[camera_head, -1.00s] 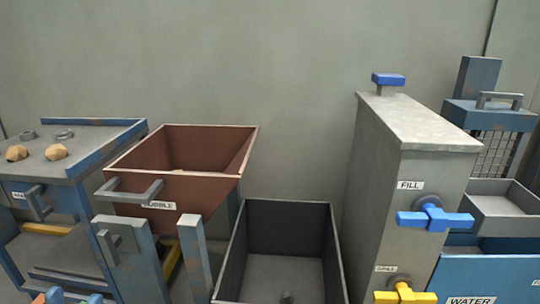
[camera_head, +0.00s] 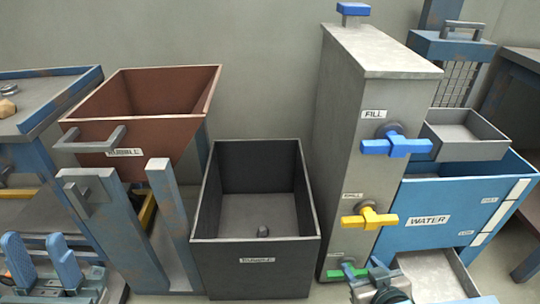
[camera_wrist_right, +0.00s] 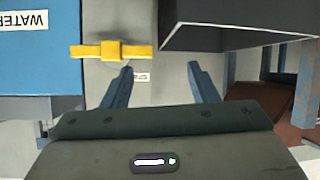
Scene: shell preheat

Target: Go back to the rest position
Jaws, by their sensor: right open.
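My left gripper (camera_head: 40,245) is at the lower left of the head view, with two blue fingers apart and nothing seen between them. It is in front of the blue frame under the brown hopper. My right gripper (camera_head: 364,267) shows small at the bottom of the head view, in front of the tall grey tank (camera_head: 345,130), below its yellow valve handle (camera_head: 369,218). In the right wrist view (camera_wrist_right: 162,82), its two blue fingers are wide apart and empty.
The blue WATER tub (camera_head: 465,205) is at right. A blue valve handle (camera_head: 397,146) juts from the tank. Bare floor shows at right.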

